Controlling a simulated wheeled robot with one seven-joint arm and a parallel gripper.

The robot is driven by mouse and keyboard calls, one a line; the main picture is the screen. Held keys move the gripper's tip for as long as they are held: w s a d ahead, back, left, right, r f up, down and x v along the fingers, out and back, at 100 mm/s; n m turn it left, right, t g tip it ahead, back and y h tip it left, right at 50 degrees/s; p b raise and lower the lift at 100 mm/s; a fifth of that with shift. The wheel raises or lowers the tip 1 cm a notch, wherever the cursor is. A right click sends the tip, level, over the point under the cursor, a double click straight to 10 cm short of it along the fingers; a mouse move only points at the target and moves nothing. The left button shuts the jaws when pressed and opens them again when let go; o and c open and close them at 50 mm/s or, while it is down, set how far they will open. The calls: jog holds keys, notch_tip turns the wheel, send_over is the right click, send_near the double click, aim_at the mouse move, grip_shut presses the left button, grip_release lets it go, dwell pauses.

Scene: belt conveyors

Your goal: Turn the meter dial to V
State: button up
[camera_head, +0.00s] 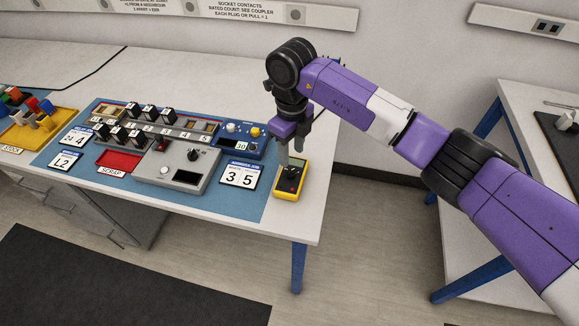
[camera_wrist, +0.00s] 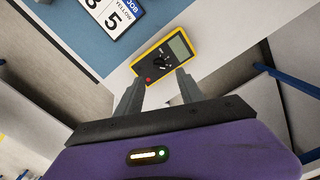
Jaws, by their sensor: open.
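The yellow meter (camera_head: 289,181) lies on the white table near its front right corner, just right of the blue mat. It also shows in the wrist view (camera_wrist: 179,45), with a grey screen at its upper right and a black dial (camera_wrist: 160,60) on its dark face. My gripper (camera_head: 291,162) points down over the meter in the head view. In the wrist view my gripper (camera_wrist: 158,82) is open, its two grey fingers apart on either side of the dial's lower side. I cannot tell whether the fingers touch the meter. The dial's marks are too small to read.
A card reading 35 (camera_head: 240,174) lies left of the meter on the blue mat (camera_head: 225,205). A grey box with a black knob (camera_head: 170,172), a red scrap tray (camera_head: 118,163) and a blue unit (camera_head: 240,142) stand further left. The table's front edge is close to the meter.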

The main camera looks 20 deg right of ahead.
aim_at(291, 170)
notch_tip(291, 170, down, 7)
jog(key=shift+f+p, duration=0.2)
jog(key=shift+p, duration=0.15)
grip_shut()
